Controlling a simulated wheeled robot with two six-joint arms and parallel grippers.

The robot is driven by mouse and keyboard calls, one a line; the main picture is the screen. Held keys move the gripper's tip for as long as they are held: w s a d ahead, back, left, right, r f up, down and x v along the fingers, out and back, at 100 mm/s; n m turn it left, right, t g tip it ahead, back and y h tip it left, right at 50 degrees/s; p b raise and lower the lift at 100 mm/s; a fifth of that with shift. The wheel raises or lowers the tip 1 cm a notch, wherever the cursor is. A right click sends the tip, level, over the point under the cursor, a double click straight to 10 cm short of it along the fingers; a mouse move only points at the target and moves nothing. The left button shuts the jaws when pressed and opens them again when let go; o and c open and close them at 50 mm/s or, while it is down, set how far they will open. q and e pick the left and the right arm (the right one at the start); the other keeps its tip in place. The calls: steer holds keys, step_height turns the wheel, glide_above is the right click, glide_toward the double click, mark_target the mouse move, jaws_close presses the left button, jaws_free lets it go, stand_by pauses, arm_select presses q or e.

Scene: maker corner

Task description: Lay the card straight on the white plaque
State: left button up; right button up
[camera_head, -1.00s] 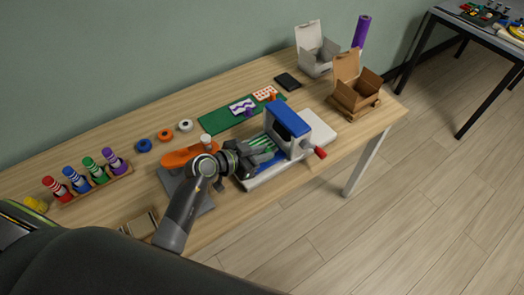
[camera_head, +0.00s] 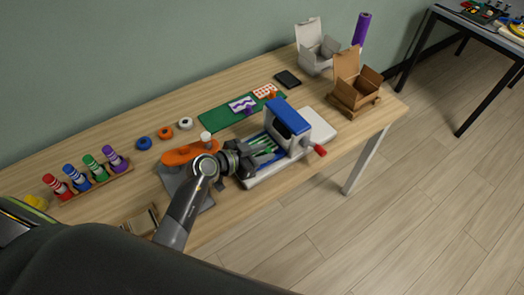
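My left gripper (camera_head: 262,153) is at the near-left side of a press-like machine with a blue top (camera_head: 288,117), low over its bed. A green-and-white striped piece (camera_head: 272,140), perhaps the card, shows right beside the fingers, partly hidden by them. I cannot tell whether the fingers hold it or how far apart they are. A pale base edge (camera_head: 265,180) shows on the near side. My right gripper is not in view.
A green mat (camera_head: 215,119) behind carries a purple-striped card (camera_head: 242,104) and a red-dotted card (camera_head: 265,91). An orange tool (camera_head: 185,154) lies left of the gripper. A red handle (camera_head: 320,150) sticks out at the right. Open boxes (camera_head: 355,90) stand at the table's right end.

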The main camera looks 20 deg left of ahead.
arm_select(q)
steer(key=o, duration=0.3)
steer(key=p+v, duration=0.1)
steer(key=v, duration=1.6)
steer(key=shift+s+a, duration=0.15)
